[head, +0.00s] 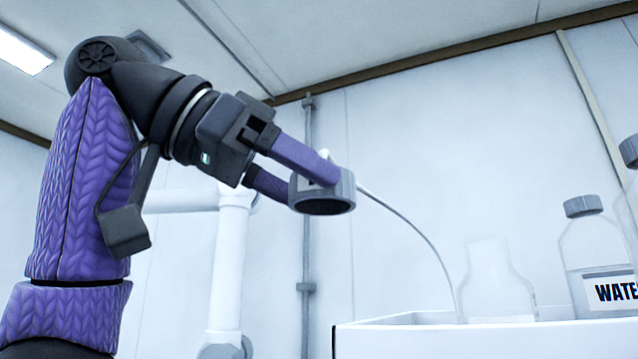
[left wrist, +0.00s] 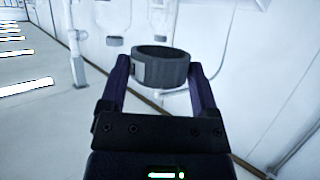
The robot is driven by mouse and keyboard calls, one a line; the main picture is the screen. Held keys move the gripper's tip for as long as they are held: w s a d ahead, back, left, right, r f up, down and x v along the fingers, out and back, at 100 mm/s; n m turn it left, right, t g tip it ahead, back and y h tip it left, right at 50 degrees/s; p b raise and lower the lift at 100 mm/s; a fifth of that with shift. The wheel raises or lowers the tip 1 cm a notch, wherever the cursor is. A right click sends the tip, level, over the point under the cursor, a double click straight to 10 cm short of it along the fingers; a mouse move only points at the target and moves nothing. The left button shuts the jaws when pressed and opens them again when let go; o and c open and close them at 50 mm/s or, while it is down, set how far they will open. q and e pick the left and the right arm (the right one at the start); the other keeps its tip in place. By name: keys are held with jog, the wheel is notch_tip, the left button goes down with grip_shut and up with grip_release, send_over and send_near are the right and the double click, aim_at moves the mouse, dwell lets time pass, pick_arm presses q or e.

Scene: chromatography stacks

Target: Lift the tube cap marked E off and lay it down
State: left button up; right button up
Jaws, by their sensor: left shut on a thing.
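A grey ring-shaped cap (head: 323,197) is held in the air between the purple fingers of my left gripper (head: 290,175). Its dark open underside faces down. It also shows in the left wrist view (left wrist: 168,70), between the fingertips, with a small pale patch on its side. I cannot read a letter E on it. A thin grey tube (head: 415,230) curves from beside the cap down toward the tray; I cannot tell whether it joins the cap. A clear bottle without a cap (head: 495,285) stands at the lower right. My right gripper is in neither view.
A white tray (head: 385,340) with a raised edge holds the bottles. A grey-capped bottle labelled "WATE..." (head: 592,258) stands right of the open bottle, and another grey-capped bottle is cut off at the right edge. White pipework (head: 230,270) runs behind my left arm.

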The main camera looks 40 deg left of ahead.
pick_arm(q)
jog(key=shift+r, duration=0.2)
notch_tip(320, 180, up, 2)
jog(key=shift+r+p, duration=0.15)
jog(key=shift+p, duration=1.1)
jog(key=shift+r, duration=0.85)
